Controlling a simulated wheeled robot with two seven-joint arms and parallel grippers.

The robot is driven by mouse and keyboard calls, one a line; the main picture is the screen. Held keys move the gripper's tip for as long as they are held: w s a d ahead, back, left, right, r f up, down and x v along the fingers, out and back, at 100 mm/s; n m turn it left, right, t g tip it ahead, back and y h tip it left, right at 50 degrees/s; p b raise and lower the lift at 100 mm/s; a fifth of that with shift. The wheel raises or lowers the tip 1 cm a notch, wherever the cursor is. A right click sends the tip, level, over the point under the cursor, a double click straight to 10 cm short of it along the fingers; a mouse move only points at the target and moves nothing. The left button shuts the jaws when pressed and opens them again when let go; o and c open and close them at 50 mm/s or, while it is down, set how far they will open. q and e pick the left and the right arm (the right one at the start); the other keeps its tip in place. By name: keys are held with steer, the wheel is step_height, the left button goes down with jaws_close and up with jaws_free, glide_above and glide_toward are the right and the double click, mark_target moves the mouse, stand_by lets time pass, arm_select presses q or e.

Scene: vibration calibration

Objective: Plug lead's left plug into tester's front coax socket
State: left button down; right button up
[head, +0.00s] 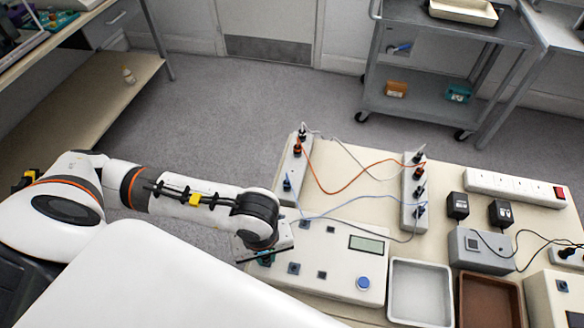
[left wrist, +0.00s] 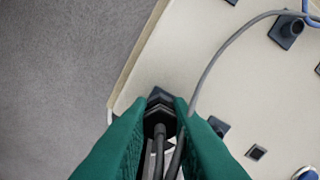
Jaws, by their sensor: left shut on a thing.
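My left gripper (head: 264,256) is low over the left end of the tester (head: 340,250), a white box with a display and a blue button. In the left wrist view its green fingers (left wrist: 160,125) are shut on a dark plug (left wrist: 160,116) with dark cable running back between them. A black angular piece (left wrist: 160,96) lies just ahead of the plug, in line with it; I cannot tell whether it is a socket or whether the plug is inside it. Square dark sockets (head: 293,268) show on the tester's top. My right gripper is not in view.
Two grey socket strips (head: 293,165) (head: 408,197) with orange, blue and white leads stand behind the tester. A grey cable (left wrist: 225,42) arcs past the gripper. A white tray (head: 420,262) and a brown tray (head: 490,300) stand to the right.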

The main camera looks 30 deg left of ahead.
arm_select(q)
steer(key=shift+f+b, duration=0.3)
steer(key=shift+b, duration=0.45)
stand_by(0.8)
steer(key=shift+m+b, duration=1.7)
steer(key=shift+m, duration=0.4)
steer(key=shift+m+b, duration=1.3)
steer(key=shift+b, duration=0.05)
stand_by(0.3)
steer(key=shift+m, duration=0.7)
steer(key=m, duration=0.4)
steer(key=c, duration=1.3)
jaws_free()
steer(key=shift+o, duration=0.2)
steer(key=shift+r, duration=0.1)
